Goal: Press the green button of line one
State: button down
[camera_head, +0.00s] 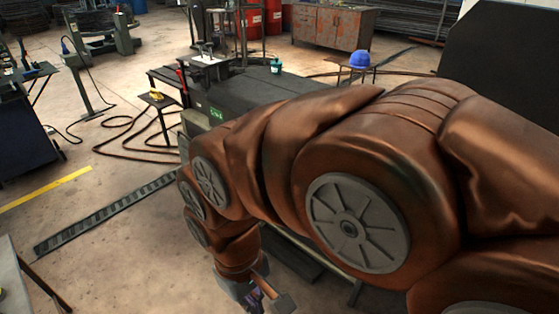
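My copper-brown arm with grey round joint covers fills the middle and right of the head view. It bends downward, and my gripper (262,297) is at the bottom edge, partly cut off by the frame. I cannot tell whether it is open or shut or touches anything. No green button of line one can be made out. A long dark machine or bench (255,95) stands behind the arm, with a small green sign (216,114) on its end. The arm hides much of what lies behind and below it.
A blue cap (360,60) rests on a stool behind the bench. A small stand (160,100) carries a yellow item, with hoses on the floor near it. A dark floor grating (105,215) and a yellow line (45,190) lie left. The floor between grating and arm is clear.

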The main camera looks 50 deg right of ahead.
jog(key=shift+w, duration=0.2)
